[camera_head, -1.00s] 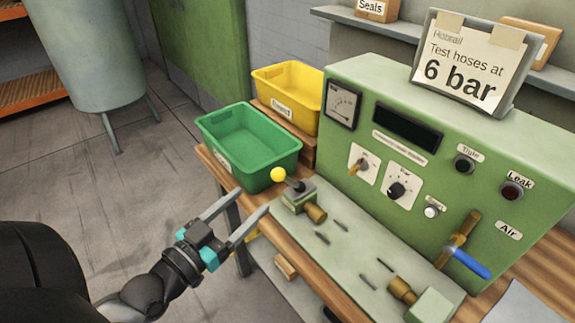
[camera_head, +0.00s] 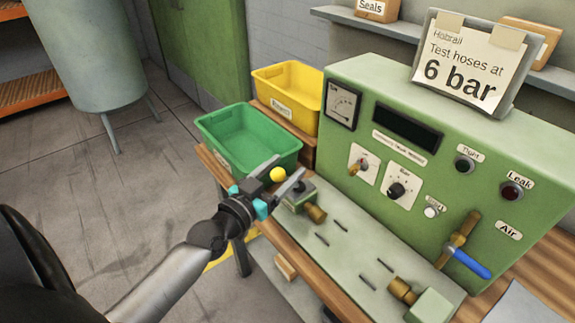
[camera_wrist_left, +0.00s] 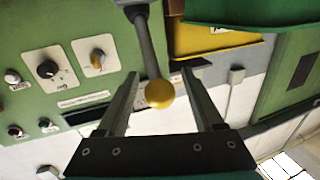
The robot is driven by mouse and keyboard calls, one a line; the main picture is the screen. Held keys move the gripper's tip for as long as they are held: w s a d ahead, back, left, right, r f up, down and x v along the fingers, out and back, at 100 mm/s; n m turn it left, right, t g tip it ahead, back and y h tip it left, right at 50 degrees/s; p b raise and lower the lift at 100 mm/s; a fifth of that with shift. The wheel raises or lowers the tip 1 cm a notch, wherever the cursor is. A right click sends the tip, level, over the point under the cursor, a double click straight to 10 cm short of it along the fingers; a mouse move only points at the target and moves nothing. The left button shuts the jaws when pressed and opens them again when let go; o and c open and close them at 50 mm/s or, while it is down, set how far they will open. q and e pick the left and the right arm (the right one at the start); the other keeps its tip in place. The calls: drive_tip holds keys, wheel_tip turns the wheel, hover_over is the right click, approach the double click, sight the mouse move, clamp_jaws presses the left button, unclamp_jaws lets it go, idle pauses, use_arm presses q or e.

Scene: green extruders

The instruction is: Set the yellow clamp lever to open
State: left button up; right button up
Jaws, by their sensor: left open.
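The yellow ball knob (camera_head: 277,174) of the clamp lever sits above the small green clamp block (camera_head: 299,201) at the left end of the test bench. In the left wrist view the knob (camera_wrist_left: 159,94) tops a dark lever shaft (camera_wrist_left: 148,45). My left gripper (camera_head: 289,168) is open, with its fingers on either side of the knob. In the left wrist view its fingers (camera_wrist_left: 159,90) stand apart from the knob, with a gap on each side. Much of the lever shaft is hidden in the head view. My right gripper is not in view.
A green bin (camera_head: 248,141) stands just behind the gripper, with a yellow bin (camera_head: 289,92) beyond it. The green test panel (camera_head: 420,165) with knobs and a blue-handled valve (camera_head: 470,262) rises to the right. A brass fitting (camera_head: 315,213) lies beside the clamp block.

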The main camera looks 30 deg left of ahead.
use_arm(q)
drive_tip(key=shift+w, duration=0.8)
drive_tip(key=shift+c, duration=0.2)
clamp_jaws()
idle(0.8)
